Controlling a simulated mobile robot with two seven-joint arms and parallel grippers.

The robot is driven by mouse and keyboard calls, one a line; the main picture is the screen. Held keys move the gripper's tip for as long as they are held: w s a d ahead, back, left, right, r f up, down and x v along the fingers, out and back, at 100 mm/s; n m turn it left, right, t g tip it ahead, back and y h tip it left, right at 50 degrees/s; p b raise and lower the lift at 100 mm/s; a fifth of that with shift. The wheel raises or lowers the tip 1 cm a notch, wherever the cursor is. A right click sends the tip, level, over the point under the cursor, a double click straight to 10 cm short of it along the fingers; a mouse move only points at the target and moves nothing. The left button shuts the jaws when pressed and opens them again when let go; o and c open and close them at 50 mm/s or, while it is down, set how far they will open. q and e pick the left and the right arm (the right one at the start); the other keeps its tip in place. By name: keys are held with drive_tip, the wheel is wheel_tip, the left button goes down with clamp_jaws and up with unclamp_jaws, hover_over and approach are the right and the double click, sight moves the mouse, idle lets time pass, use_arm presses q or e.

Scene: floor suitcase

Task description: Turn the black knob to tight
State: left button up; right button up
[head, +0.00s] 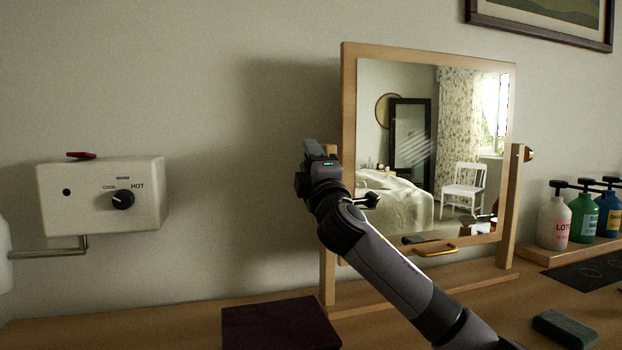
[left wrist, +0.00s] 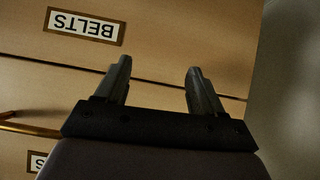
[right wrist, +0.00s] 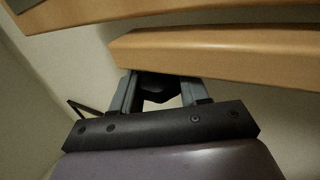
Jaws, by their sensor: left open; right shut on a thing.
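A mirror in a wooden frame (head: 349,95) stands on the dresser top, held by two side posts. My right gripper (head: 318,160) is at its left post. In the right wrist view, my right gripper (right wrist: 160,88) is shut on a black knob (right wrist: 154,84) beside a wooden bar. The gripper covers this knob in the head view, and no "tight" mark is readable. Another black knob (head: 123,200), marked COOL and HOT, is on the white wall box. My left gripper (left wrist: 158,80) is open and empty in front of drawer fronts, outside the head view.
The white box (head: 100,180) is on the wall at left. A dark flat item (head: 280,325) lies on the dresser top (head: 120,330). Several pump bottles (head: 583,214) stand at right. A brass knob (head: 528,154) is on the right post. A drawer label (left wrist: 85,26) reads BELTS.

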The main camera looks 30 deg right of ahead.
drive_tip(key=shift+a, duration=0.1)
idle(0.3)
drive_tip(key=o, duration=1)
drive_tip(key=shift+f, duration=0.1)
